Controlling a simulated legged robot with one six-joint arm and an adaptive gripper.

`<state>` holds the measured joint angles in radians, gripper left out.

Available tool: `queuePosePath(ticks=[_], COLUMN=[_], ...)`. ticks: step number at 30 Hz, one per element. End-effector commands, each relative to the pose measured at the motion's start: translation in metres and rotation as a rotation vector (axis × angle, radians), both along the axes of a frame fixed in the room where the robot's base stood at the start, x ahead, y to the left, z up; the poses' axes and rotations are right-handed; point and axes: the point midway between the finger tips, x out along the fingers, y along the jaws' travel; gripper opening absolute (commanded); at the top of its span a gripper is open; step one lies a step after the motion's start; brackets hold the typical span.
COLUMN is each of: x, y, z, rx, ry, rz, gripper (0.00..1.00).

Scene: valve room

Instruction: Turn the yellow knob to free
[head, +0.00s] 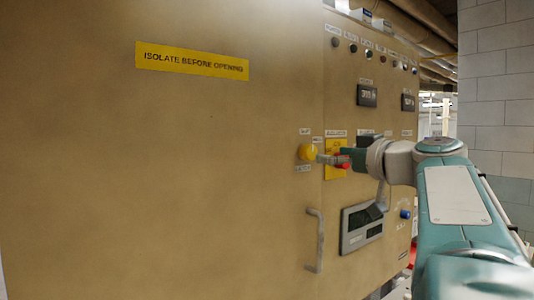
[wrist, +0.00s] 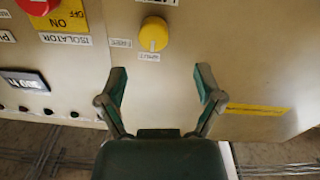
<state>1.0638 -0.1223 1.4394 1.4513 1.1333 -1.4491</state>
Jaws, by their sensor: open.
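The yellow knob (head: 308,151) is on the tan cabinet front, with small white labels above and below it. It also shows in the wrist view (wrist: 153,34), top centre, where a pale mark shows near its lower edge. The label wording is too small to read surely. My gripper (wrist: 160,80) is open and empty, its two fingers spread either side below the knob in that picture. The knob lies beyond the fingertips, not between them. In the head view my gripper (head: 325,158) is just right of the knob; contact cannot be told there.
A red isolator switch (wrist: 38,5) on a yellow plate (wrist: 68,18) sits beside the knob. A vertical handle (head: 315,240) and a display panel (head: 362,228) are below. A blue button (head: 405,214) is further right. The cabinet's left side is clear except a yellow sign (head: 192,61).

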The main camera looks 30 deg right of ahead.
Motion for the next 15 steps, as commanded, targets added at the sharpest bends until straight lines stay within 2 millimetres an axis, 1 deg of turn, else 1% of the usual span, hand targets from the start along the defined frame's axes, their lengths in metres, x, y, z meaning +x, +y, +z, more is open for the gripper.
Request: queuePosePath(ticks=[1,3,9,12,15], x=[0.011,0.024,0.057,0.066,0.071], y=[0.000,0.000,0.004,0.004,0.005], z=[-0.001,-0.001,-0.001,-0.001,-0.001], rx=[0.003,0.004,0.002,0.002,0.001], ry=[0.002,0.002,0.002,0.001,0.002], rz=[0.005,0.005,0.003,0.002,0.000], gripper=[0.85,0.85,0.85,0.85,0.85])
